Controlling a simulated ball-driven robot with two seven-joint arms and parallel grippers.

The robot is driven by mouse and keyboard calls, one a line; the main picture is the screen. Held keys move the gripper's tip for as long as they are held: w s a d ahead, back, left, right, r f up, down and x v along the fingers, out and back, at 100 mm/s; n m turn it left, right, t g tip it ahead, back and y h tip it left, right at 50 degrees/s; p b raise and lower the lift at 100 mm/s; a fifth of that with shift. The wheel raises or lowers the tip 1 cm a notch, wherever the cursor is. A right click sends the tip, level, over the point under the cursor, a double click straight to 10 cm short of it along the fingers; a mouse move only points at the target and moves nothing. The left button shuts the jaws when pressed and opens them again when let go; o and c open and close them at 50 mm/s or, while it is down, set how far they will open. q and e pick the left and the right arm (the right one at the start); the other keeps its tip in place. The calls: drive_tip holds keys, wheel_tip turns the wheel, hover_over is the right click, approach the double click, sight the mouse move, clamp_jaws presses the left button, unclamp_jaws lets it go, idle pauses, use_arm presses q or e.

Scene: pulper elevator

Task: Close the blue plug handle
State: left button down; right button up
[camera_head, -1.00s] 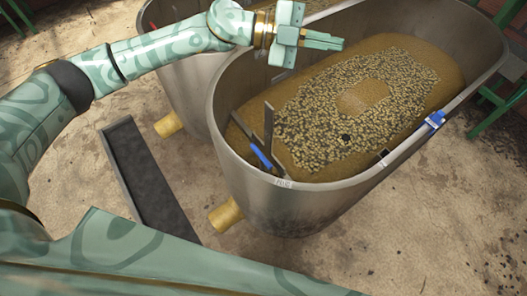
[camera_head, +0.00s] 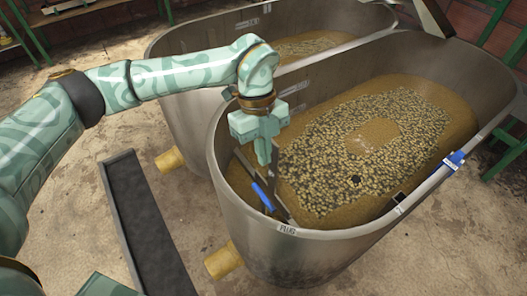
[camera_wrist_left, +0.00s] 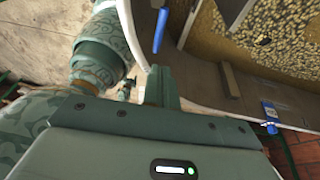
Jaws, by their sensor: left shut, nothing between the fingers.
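The blue plug handle (camera_head: 263,197) is a short blue bar inside the near end of the front metal tank (camera_head: 330,250), beside a dark metal upright. It stands tilted, close to the rim with the "PLUG" label. In the left wrist view the blue handle (camera_wrist_left: 160,30) shows just beyond the fingers. My left gripper (camera_head: 264,157) is shut and empty, pointing down over the tank's near end, just above the handle. I cannot tell whether it touches the handle. The shut fingers also show in the left wrist view (camera_wrist_left: 160,82). My right gripper is not in view.
The tank holds brown liquid with floating beans (camera_head: 340,150). Another blue clip (camera_head: 454,160) sits on its right rim. A second tank (camera_head: 185,110) stands behind. A dark channel (camera_head: 150,215) lies on the floor at left, and yellow pipe stubs (camera_head: 222,261) stick out low.

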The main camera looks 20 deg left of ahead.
sight(263, 194)
use_arm(q)
drive_tip(key=b+x, duration=0.1)
drive_tip(key=x, duration=0.2)
drive_tip(key=b+x, duration=0.1)
drive_tip(key=x, duration=0.3)
drive_tip(key=a+b+x, duration=0.1)
drive_tip(key=x, duration=0.2)
drive_tip(key=shift+f+b, duration=0.3)
drive_tip(key=shift+f, duration=0.15)
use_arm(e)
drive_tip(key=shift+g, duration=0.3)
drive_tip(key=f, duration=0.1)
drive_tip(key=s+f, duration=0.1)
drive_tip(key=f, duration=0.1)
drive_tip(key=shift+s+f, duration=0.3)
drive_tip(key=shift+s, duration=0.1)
